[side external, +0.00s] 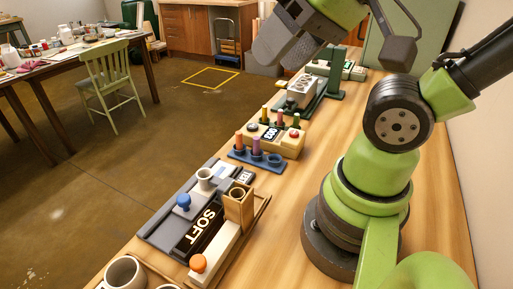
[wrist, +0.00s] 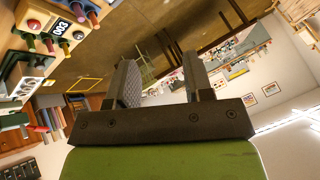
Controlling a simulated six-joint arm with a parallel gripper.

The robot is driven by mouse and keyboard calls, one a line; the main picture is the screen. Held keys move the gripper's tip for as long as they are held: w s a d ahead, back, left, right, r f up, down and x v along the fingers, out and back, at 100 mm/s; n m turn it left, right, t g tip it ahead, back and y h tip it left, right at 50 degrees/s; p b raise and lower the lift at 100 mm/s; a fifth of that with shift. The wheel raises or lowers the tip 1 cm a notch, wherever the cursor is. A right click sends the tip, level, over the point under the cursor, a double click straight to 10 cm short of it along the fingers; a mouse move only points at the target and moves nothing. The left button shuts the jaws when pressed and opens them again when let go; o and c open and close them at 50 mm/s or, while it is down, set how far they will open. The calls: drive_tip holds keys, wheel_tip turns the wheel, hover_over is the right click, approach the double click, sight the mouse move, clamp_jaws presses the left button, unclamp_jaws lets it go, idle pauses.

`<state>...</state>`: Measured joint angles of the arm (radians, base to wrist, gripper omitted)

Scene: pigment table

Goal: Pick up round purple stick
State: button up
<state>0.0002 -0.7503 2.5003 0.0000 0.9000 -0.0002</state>
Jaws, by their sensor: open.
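A round purple stick (side external: 255,146) stands upright in a blue holder (side external: 240,155) near the middle of the table in the side view. An orange stick (side external: 239,141) stands to its left, and an empty-looking blue ring is to its right. My gripper (wrist: 163,70) is open and empty in the wrist view, its two fingers apart and pointing out over the room. In the side view my gripper (side external: 286,45) is high above the table, beyond and well clear of the purple stick.
A box marked 003 (side external: 271,133) with coloured sticks stands just behind the holder. A green stand (side external: 335,82) is farther back. In front are a grey tray with a blue knob (side external: 183,202), a SOFT label (side external: 204,228) and a wooden cup (side external: 238,205). Bare wood lies to the right.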

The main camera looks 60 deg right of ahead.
idle(0.4)
drive_tip(key=g+h, duration=0.2)
drive_tip(key=g, duration=0.4)
hover_over(256, 137)
drive_tip(key=a, duration=0.2)
wheel_tip(256, 137, down, 14)
drive_tip(key=f, duration=0.1)
drive_tip(key=shift+n+g, duration=0.4)
drive_tip(key=shift+g, duration=0.2)
drive_tip(key=f, duration=0.2)
drive_tip(key=d+f, duration=0.1)
drive_tip(key=f, duration=0.2)
drive_tip(key=d+f, duration=0.1)
drive_tip(key=f, duration=0.1)
drive_tip(key=shift+w+f, duration=0.1)
drive_tip(key=shift+f, duration=0.05)
drive_tip(key=f, duration=0.6)
drive_tip(key=shift+s+f, duration=0.2)
clamp_jaws()
